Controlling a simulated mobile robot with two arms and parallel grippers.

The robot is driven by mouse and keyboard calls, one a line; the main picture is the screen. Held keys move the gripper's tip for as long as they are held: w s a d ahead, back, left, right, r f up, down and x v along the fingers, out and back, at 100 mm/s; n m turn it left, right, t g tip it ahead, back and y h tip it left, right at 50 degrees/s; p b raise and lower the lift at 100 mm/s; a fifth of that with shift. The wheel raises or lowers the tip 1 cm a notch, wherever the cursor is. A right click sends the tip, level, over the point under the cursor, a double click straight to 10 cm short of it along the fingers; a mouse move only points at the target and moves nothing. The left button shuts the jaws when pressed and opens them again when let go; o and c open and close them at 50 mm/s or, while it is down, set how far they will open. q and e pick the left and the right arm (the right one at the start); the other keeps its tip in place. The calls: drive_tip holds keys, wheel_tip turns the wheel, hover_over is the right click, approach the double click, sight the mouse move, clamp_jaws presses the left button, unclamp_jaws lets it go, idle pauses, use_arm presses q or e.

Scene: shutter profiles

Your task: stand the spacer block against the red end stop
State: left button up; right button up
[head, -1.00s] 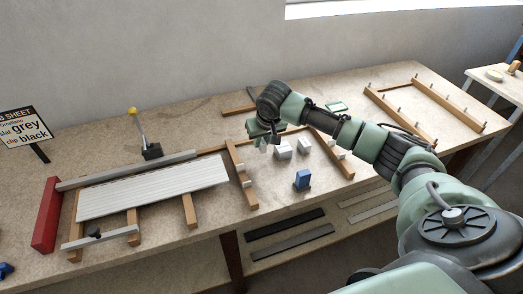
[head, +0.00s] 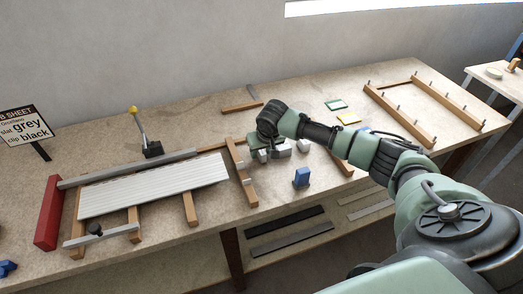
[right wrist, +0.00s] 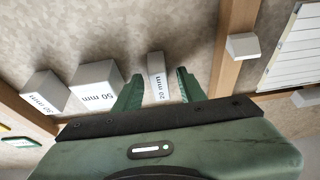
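The red end stop (head: 47,214) stands at the left end of the slat jig in the head view. Three pale spacer blocks stand on the bench: one marked 20 mm (right wrist: 157,78), a larger one marked 50 mm (right wrist: 98,88), and one at the left whose label is partly readable (right wrist: 44,92). My right gripper (head: 263,153) is low over the blocks. In the right wrist view its green fingers (right wrist: 157,90) are open, one on each side of the 20 mm block, with visible gaps. My left gripper is not in view.
Pale slats (head: 155,186) lie on the wooden jig beside the end stop. A toggle clamp with a yellow knob (head: 133,112) stands behind them. A wooden rail (head: 240,170) runs just left of the blocks. A blue object (head: 302,178) stands in front of them.

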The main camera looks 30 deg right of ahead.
drive_tip(key=shift+r, duration=0.25)
drive_tip(key=b+v, duration=0.1)
drive_tip(key=v, duration=1.1)
drive_tip(key=shift+s+f, duration=0.1)
drive_tip(key=shift+f, duration=0.1)
